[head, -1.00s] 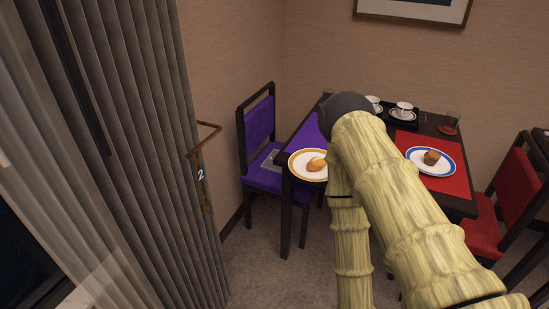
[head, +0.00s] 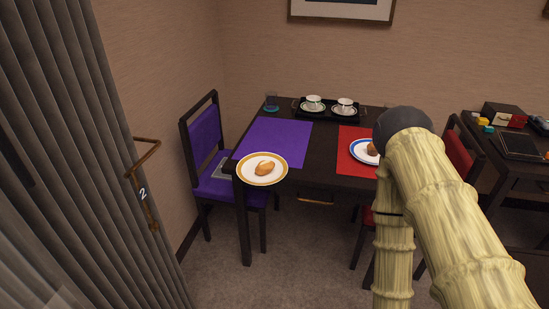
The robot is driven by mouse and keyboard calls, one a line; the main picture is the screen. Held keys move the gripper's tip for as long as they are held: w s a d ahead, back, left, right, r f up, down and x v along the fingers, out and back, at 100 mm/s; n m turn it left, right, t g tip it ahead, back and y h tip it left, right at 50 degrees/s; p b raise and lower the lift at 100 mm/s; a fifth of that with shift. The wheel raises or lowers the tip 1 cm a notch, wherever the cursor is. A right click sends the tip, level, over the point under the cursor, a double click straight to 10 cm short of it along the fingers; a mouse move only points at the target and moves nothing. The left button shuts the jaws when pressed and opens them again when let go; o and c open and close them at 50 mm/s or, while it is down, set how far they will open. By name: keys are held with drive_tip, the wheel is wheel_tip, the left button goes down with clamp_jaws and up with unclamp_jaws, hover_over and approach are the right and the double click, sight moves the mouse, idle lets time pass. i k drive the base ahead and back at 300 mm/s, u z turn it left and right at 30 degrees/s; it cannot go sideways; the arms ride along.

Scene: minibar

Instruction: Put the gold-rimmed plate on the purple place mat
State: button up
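The gold-rimmed plate (head: 247,172) is white with a gold band and carries a bread roll (head: 265,168). It sits at the near left corner of the dark table (head: 318,160). Its front rim reaches the table's front edge and appears to overhang it slightly. The purple place mat (head: 275,135) lies behind the plate, which overlaps the mat's near edge in the picture; I cannot tell whether they touch. My arm fills the right side, well right of the plate. My gripper is out of view, and nothing visible holds the plate.
A red mat (head: 348,168) with a blue-rimmed plate (head: 361,157) lies partly behind my arm. A tray (head: 328,114) with two cups stands at the back near a glass (head: 271,101). A purple chair (head: 205,140) is left; a red chair (head: 456,157) is right.

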sight(273, 148)
drive_tip(key=z, duration=0.85)
drive_tip(key=i, duration=1.4)
drive_tip(key=u, duration=2.7)
